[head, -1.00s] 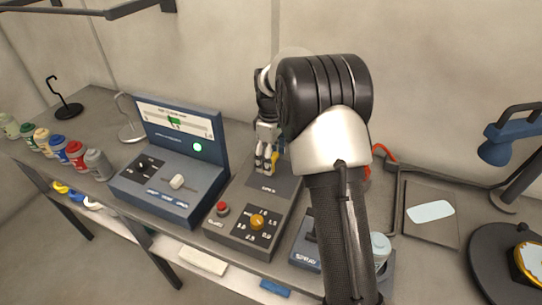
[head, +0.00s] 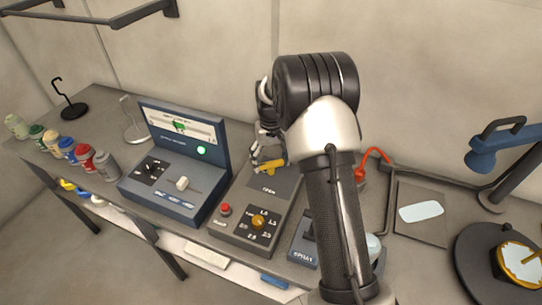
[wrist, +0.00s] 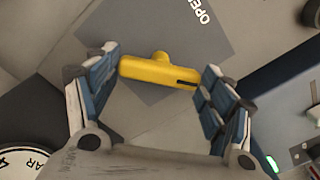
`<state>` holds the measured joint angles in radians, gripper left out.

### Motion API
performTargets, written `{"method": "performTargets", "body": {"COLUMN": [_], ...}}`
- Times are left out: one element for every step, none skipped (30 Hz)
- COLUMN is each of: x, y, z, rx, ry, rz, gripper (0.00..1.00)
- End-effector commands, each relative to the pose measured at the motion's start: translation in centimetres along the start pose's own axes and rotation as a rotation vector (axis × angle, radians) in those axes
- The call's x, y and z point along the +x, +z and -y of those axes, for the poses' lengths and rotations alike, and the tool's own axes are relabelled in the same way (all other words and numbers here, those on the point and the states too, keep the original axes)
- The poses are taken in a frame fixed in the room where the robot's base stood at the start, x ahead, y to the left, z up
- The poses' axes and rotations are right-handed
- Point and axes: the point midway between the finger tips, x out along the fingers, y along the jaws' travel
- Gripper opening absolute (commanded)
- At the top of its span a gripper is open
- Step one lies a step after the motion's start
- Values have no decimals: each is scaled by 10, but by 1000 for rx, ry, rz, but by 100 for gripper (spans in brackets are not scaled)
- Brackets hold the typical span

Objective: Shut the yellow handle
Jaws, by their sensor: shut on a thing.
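The yellow handle (head: 270,166) sits on the grey panel at the back of the dark control box. In the wrist view the handle (wrist: 158,71) is a yellow bar with a round knob at its middle and a dark slot near its right end. My gripper (wrist: 160,70) has its blue-padded fingers at the two ends of the bar, shut on it lengthwise. In the head view my gripper (head: 262,148) is at the handle, partly hidden behind my arm. An "OPEN" label (wrist: 202,10) shows on the grey panel beside the handle.
A red button (head: 225,209) and an orange knob (head: 257,222) are on the box's front. A blue console (head: 175,190) with a screen stands to the left.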

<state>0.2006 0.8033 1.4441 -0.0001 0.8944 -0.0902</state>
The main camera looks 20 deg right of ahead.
Motion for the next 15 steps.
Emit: {"method": "performTargets", "body": {"x": [-2, -2, -1, -1, -1, -1, -1, -1, -1, -1, -1, -1, -1, -1, -1], "y": [0, 0, 0, 0, 0, 0, 0, 0, 0, 0, 0, 0, 0, 0, 0], "z": [0, 0, 0, 0, 0, 0, 0, 0, 0, 0, 0, 0, 0, 0, 0], "rx": [44, 72, 110, 139, 167, 205, 233, 260, 297, 323, 349, 382, 407, 431, 461], "ry": [-1, -1, -1, -1, -1, -1, -1, -1, -1, -1, -1, -1, -1, -1, -1], "rz": [2, 2, 2, 2, 1, 1, 1, 1, 1, 1, 1, 1, 1, 1, 1], "gripper": [51, 51, 51, 51, 51, 51, 51, 51, 51, 51, 51, 51, 51, 51, 51]}}
